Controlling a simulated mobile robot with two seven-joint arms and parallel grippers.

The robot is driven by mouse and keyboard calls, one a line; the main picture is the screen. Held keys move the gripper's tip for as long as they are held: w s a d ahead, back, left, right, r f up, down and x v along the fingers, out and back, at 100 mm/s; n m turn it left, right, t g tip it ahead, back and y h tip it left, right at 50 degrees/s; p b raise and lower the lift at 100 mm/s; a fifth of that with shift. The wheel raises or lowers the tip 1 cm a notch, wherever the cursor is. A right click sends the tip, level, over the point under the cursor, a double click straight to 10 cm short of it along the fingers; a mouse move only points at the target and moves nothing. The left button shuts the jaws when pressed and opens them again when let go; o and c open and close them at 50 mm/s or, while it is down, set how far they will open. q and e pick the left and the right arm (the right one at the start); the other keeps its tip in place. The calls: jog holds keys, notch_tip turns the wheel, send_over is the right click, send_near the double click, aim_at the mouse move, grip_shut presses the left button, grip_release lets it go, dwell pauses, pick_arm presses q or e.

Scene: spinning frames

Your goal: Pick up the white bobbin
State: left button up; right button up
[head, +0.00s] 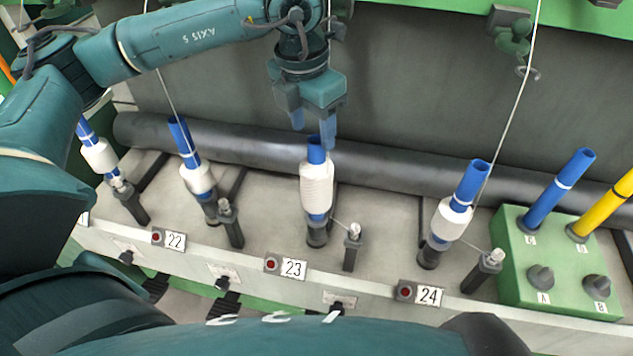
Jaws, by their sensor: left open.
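A white bobbin (316,189) sits upright on a blue tube (316,150) at station 23. It is the fullest of the white bobbins in view. Other white bobbins sit on blue tubes at the left (99,156), at station 22 (197,179) and at station 24 (452,217). My left gripper (313,132) points down with its fingers apart, at the top of the station 23 tube. One finger is left of the tube and the other overlaps its top right in the picture. I cannot tell whether they touch it. My right gripper is out of view.
A thick dark roller (420,171) runs behind the spindles. A green box (516,266) with knobs holds a blue tube (560,187) and a yellow tube (605,205) at the right. Dark posts (352,250) stand beside the spindles. Thin threads hang from above.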

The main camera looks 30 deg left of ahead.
aim_at(316, 140)
pick_arm(q)
jog(key=f, duration=0.4)
jog(key=shift+w+d, duration=0.2)
jog(key=shift+d, duration=0.15)
jog(key=shift+c, duration=0.4)
grip_shut()
